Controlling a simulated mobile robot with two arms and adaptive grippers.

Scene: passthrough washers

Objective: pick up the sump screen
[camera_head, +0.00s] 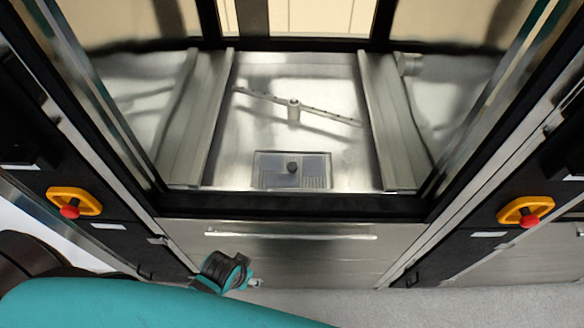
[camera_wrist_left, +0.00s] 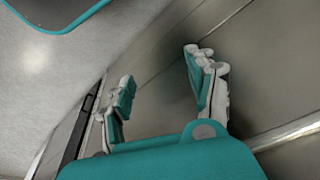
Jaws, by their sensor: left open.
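The sump screen (camera_head: 308,171) is a small rectangular metal grate with a dark knob (camera_head: 292,167) in its middle. It lies flat in the washer floor near the front edge in the head view. My left gripper (camera_head: 256,283) is low in front of the washer's front panel, outside the chamber and below the screen. In the left wrist view my left gripper (camera_wrist_left: 163,92) is open and empty, its two fingers spread apart before a metal panel. The screen does not show in the wrist view. My right gripper is not in view.
A spray arm (camera_head: 293,108) stands on the chamber floor (camera_head: 260,75) behind the screen. Metal rails (camera_head: 206,120) run along both sides. A front panel with a handle bar (camera_head: 290,236) lies below the opening. Red knobs on yellow plates (camera_head: 74,203) (camera_head: 525,212) flank it.

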